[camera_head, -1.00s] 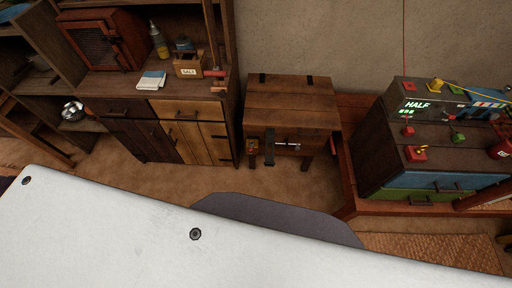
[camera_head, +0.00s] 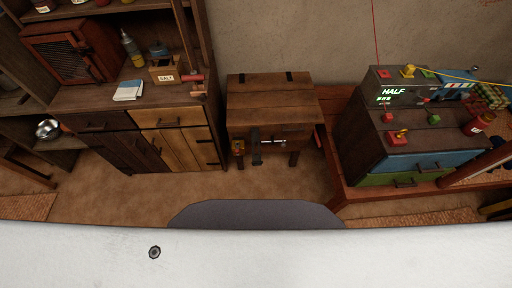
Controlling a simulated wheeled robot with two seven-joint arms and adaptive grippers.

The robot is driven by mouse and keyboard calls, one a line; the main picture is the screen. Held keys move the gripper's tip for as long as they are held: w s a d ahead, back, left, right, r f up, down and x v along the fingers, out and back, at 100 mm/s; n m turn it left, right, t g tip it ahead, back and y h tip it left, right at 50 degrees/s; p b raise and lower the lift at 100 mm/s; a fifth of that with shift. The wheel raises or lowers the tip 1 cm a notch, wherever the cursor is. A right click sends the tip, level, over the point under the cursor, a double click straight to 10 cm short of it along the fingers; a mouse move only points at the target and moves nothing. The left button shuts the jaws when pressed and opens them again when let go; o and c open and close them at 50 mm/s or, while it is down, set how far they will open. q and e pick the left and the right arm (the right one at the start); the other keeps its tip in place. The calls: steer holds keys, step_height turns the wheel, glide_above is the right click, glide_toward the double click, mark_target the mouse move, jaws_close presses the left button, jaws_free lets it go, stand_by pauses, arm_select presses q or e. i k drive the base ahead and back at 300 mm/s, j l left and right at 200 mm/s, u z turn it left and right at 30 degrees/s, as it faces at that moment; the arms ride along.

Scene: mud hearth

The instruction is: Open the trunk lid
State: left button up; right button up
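The wooden trunk (camera_head: 272,103) stands against the wall at the middle of the head view. Its plank lid is down, with two dark hinges at the back edge. A dark latch strap (camera_head: 255,146) hangs on its front, with a small metal bolt (camera_head: 272,142) beside it. Neither of my grippers is in view.
A cupboard (camera_head: 150,140) with shelves stands left of the trunk, holding a salt box (camera_head: 166,71) and a bottle (camera_head: 132,48). A chest with coloured drawers (camera_head: 420,160) stands at right on a red-brown platform. Bare floor (camera_head: 160,192) lies in front of the trunk.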

mark_target(289, 98)
steer(key=l+z, duration=0.35)
steer(key=l, duration=0.95)
